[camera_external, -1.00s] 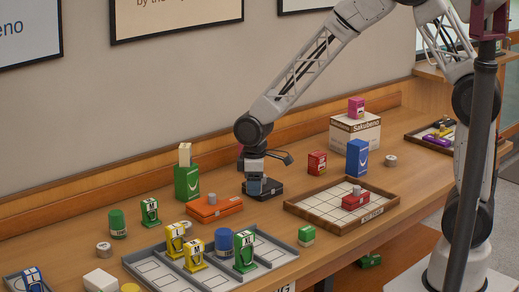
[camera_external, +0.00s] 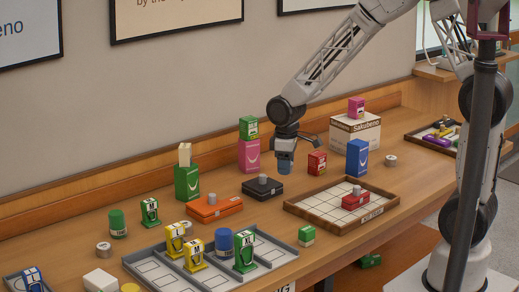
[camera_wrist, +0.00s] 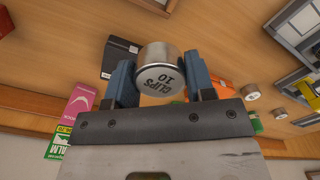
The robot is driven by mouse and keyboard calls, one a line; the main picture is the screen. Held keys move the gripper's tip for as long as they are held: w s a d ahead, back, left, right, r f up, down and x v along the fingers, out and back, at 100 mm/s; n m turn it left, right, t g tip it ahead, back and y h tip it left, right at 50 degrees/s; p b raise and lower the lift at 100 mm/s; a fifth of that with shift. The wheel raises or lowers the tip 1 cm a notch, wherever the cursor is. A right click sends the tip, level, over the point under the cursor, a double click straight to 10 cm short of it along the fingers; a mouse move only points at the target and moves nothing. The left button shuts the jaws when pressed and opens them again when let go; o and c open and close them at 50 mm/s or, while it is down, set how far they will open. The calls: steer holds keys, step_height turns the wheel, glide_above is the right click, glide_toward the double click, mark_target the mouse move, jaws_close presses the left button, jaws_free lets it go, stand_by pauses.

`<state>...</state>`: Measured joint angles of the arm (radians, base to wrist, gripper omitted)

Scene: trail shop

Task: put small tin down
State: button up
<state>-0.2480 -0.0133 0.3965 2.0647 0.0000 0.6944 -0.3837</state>
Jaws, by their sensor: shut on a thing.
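My gripper (camera_external: 286,168) is shut on a small grey tin (camera_wrist: 160,75). In the wrist view the tin sits between the two blue fingers, with "CLIPS 10" on its pale face.
A pink box (camera_external: 249,156) with a green box on it stands behind. A red box (camera_external: 317,163) is close on the right. The wooden tray (camera_external: 296,208) lies in front, with a tin on a red box. Orange box (camera_external: 225,207) and grey tray (camera_external: 150,282) lie left.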

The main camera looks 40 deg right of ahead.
steer(key=s+d+r+m, duration=0.1)
steer(key=s+d, duration=0.3)
steer(key=d, duration=0.6)
steer(key=s+d+r+m, duration=0.2)
steer(key=s+d, duration=0.3)
steer(key=d, duration=0.6)
steer(key=s+d+r+m, duration=0.2)
steer(key=s+d+m, duration=0.2)
steer(key=d, duration=0.6)
steer(key=shift+s+d, duration=0.25)
steer(key=shift+s, duration=0.05)
steer(key=shift+w, duration=0.15)
glide_above(358, 142)
steer(key=shift+f, duration=0.8)
steer(key=shift+f, duration=1.75)
steer(key=shift+f, duration=0.1)
